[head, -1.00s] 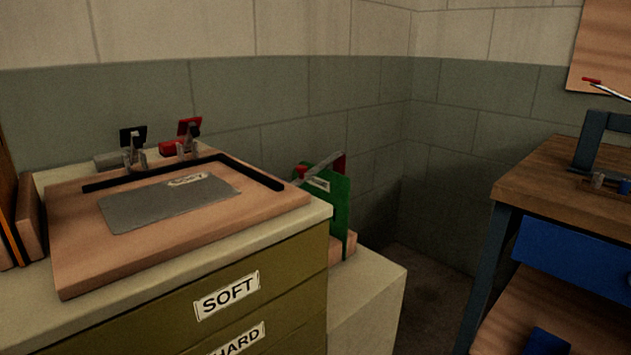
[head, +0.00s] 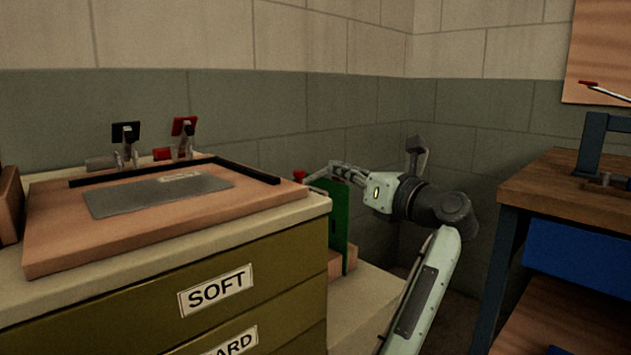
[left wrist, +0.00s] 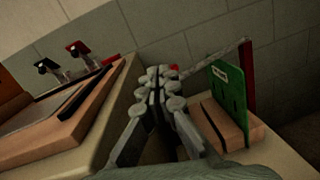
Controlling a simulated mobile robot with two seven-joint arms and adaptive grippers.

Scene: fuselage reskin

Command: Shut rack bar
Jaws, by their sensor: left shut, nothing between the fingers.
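The rack is a green upright panel (left wrist: 226,100) with a white label on a wooden base (left wrist: 238,127), with a red post (left wrist: 248,75) behind it. A thin grey bar (left wrist: 215,57) runs from the post's top, sloping down leftward to a red part beside my fingertips. In the head view the green panel (head: 341,215) is partly covered by my left gripper (head: 312,179), which hides most of the bar. My left gripper is shut and empty, its fingertips close to the red knob (head: 299,175); contact cannot be told. The fingertips also show in the left wrist view (left wrist: 160,75). My right gripper is out of view.
A drawer cabinet (head: 120,320) labelled SOFT stands left, carrying a wooden board (head: 150,230) with a grey sheet and clamps. A workbench (head: 560,190) stands right. Walls close off the corner behind the rack; there is a narrow floor gap before the workbench.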

